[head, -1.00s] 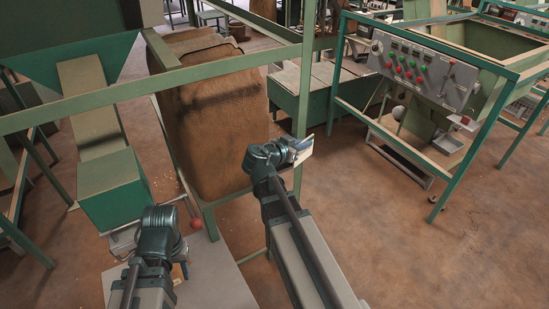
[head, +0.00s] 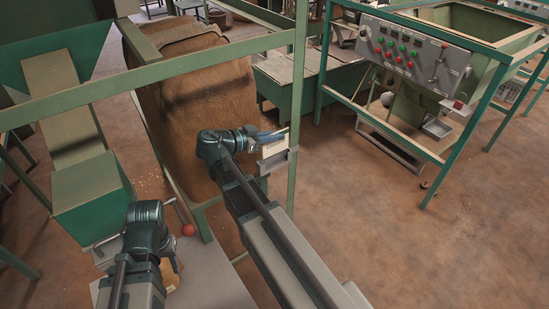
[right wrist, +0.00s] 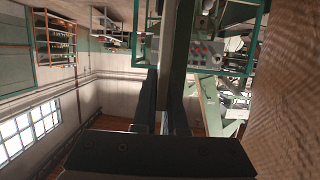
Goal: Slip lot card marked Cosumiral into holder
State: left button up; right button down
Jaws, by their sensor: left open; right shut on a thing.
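My right gripper (head: 272,137) is shut on a pale card (head: 274,147), which has dark print too small to read. The card is upright at the green post, and its lower edge meets a grey metal holder (head: 280,162) on that post. I cannot tell whether the card is inside the holder or just above or in front of it. In the right wrist view the two dark fingers (right wrist: 162,112) point toward a post, with the card hardly distinguishable between them. My left gripper (head: 174,262) is open at the lower left, mostly hidden behind its own arm, above a grey surface.
A large burlap sack (head: 190,100) hangs close behind my right arm. A lever with a red ball (head: 188,229) stands near my left gripper. A control panel (head: 413,53) is at the right, with open floor before it.

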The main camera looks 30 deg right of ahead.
aim_at(275, 153)
pick_arm(q)
notch_tip(275, 153, down, 2)
jog(key=shift+f+b, duration=0.1)
jog(key=shift+b, duration=0.3)
pick_arm(e)
notch_tip(275, 153, down, 2)
pick_arm(q)
notch_tip(275, 153, down, 4)
jog(key=b, duration=0.3)
jog(key=shift+r+b, duration=0.25)
jog(key=shift+b, duration=0.05)
pick_arm(e)
notch_tip(275, 153, down, 4)
jog(key=shift+r, duration=0.15)
pick_arm(q)
jog(key=shift+f, duration=0.15)
pick_arm(e)
jog(key=c, duration=1)
grip_release()
